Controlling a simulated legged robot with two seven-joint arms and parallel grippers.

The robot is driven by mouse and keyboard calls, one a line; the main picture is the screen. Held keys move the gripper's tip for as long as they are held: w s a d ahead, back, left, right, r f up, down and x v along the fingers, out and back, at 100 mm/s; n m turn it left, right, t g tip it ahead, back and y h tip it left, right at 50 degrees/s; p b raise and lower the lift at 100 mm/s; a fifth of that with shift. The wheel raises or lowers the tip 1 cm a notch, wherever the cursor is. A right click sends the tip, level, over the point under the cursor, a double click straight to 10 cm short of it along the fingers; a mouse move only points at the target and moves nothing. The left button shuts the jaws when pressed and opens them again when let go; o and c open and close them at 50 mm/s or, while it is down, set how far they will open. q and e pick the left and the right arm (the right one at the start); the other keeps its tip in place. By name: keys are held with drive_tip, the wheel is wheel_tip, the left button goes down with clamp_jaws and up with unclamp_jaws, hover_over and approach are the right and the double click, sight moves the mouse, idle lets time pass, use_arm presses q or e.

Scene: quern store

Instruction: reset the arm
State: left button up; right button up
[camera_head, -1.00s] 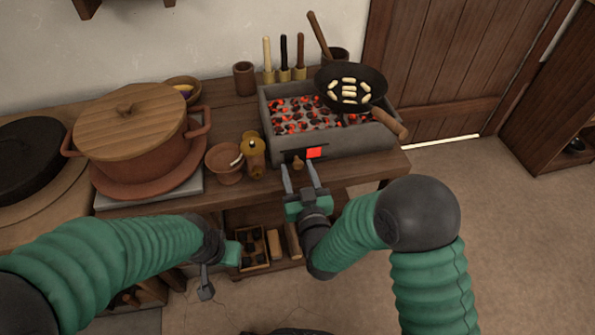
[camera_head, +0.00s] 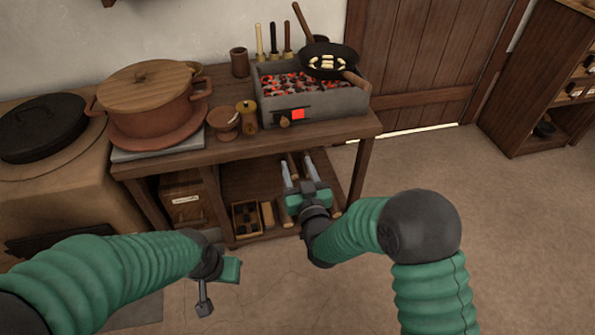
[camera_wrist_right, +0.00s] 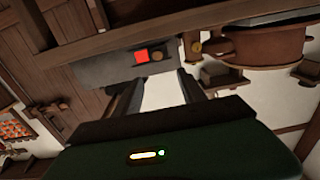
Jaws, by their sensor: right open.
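My right gripper (camera_head: 298,172) is open and empty in the head view. Its two grey fingers point away from me, in front of the wooden table and over its lower shelf in the picture. In the right wrist view its fingers (camera_wrist_right: 155,90) stand apart with nothing between them. My left arm comes in from the left, and its gripper (camera_head: 217,280) hangs over the floor at the lower middle. I cannot tell whether its jaws are open or shut.
The table (camera_head: 185,158) holds a brazier (camera_head: 335,104) of glowing coals, a pan (camera_head: 345,52), a lidded pot (camera_head: 155,118), a bowl (camera_head: 222,119) and a mill (camera_head: 247,118). The lower shelf holds a small crate (camera_head: 236,234). Floor to the right is clear.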

drive_tip(key=shift+w+a+f, duration=0.1)
drive_tip(key=shift+f, duration=0.05)
drive_tip(key=s+d+f+m+g+h, duration=0.1)
drive_tip(key=s+d+f+g+h, duration=0.15)
drive_tip(key=s+d+g, duration=0.45)
drive_tip(key=s+d+f+m+g+h, duration=0.1)
drive_tip(key=s+d+f+g+h, duration=0.2)
drive_tip(key=s+d, duration=0.8)
drive_tip(key=s+d+f+m+g, duration=0.2)
drive_tip(key=s+d+g, duration=0.2)
drive_tip(key=s+d, duration=0.4)
drive_tip(key=w+r+p+v, duration=0.1)
drive_tip(key=w+p+v, duration=0.2)
drive_tip(key=p+v, duration=1.2)
drive_tip(key=w+r+p+v, duration=0.1)
drive_tip(key=w+p+v, duration=0.3)
drive_tip(key=p+v, duration=1.2)
drive_tip(key=shift+a+p, duration=0.75)
drive_tip(key=shift+a, duration=0.1)
